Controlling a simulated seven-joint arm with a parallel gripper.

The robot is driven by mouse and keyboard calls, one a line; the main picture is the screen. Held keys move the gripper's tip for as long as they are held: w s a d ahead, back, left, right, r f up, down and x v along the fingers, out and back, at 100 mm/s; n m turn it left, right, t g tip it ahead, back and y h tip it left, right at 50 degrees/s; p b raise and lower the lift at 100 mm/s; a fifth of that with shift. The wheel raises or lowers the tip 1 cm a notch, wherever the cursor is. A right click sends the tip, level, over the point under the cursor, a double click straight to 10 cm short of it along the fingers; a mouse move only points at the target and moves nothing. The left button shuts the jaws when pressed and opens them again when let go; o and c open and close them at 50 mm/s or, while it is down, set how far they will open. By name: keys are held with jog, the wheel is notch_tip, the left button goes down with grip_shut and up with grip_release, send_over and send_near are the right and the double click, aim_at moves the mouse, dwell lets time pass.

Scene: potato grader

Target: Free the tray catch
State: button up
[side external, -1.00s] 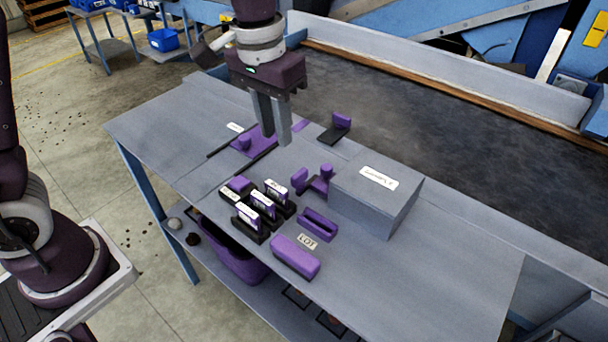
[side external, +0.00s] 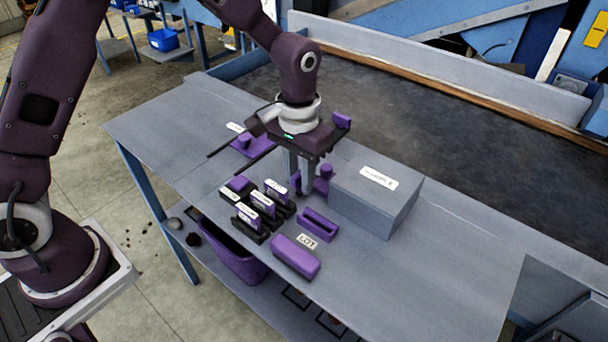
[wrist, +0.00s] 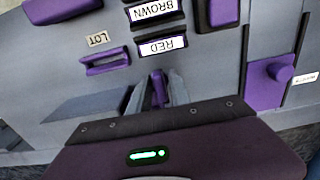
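My gripper (side external: 296,188) is lowered beside the grey box (side external: 372,195), pointing down at the bench. In the wrist view its two fingers (wrist: 158,92) stand either side of a narrow upright purple tab (wrist: 158,86), with a small gap showing on each side. The fingers look open; contact with the tab is not visible. In the side view the fingers partly cover this tab. A purple knob (side external: 326,171) stands just right of the fingers, against the box. Which purple part is the tray catch is not marked in a readable way.
Several black holders with labelled purple cards (side external: 262,203) stand close in front, labels RED and BROWN (wrist: 155,10) showing. A purple slotted block (side external: 317,224), a LOT label (side external: 307,241) and a purple block (side external: 295,257) lie nearer. A purple plate with a knob (side external: 250,146) lies left.

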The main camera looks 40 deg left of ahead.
aim_at(299, 173)
grip_shut()
jog(key=n, duration=1)
grip_release()
jog(key=shift+r, duration=2.55)
